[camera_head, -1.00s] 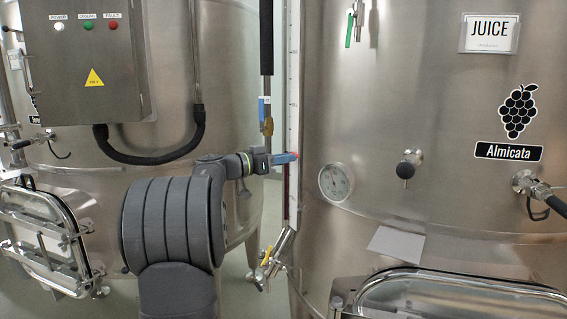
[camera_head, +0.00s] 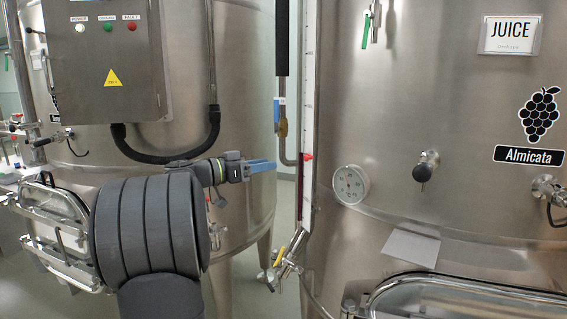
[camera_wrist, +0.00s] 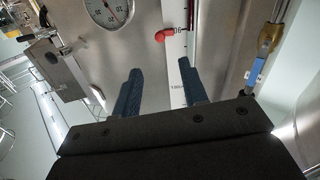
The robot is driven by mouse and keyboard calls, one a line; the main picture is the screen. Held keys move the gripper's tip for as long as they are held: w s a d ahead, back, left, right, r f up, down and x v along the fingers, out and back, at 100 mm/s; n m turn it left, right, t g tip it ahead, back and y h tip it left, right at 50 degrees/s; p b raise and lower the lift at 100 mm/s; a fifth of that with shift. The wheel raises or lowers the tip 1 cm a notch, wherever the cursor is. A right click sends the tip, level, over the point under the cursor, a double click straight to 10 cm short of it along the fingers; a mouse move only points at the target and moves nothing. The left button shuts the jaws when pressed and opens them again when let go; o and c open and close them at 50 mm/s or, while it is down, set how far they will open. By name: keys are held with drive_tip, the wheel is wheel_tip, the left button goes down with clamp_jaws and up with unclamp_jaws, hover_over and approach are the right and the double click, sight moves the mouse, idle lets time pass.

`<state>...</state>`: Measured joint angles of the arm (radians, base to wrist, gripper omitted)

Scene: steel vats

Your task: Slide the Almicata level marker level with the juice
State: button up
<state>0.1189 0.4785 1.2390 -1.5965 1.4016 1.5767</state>
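The red level marker (camera_head: 308,157) sits on the white scale strip (camera_head: 309,95) on the left side of the Almicata vat (camera_head: 460,80).
A pipe with a blue-handled valve (camera_head: 278,110) runs just left of the scale. A dial gauge (camera_head: 350,184) and a tap (camera_head: 426,165) stick out of the vat. A yellow-handled valve (camera_head: 280,262) is below. A control box (camera_head: 105,60) hangs on the left vat.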

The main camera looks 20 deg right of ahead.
sight(304, 159)
drive_tip(key=a, duration=0.6)
drive_tip(key=shift+s+a, duration=0.2)
drive_tip(key=shift+a, duration=0.05)
drive_tip(key=shift+d, duration=0.1)
drive_tip(key=d, duration=1.1)
drive_tip(key=w+d, duration=0.1)
drive_tip(key=d, duration=0.5)
drive_tip(key=shift+d+f, duration=0.15)
drive_tip(key=shift+f, duration=0.1)
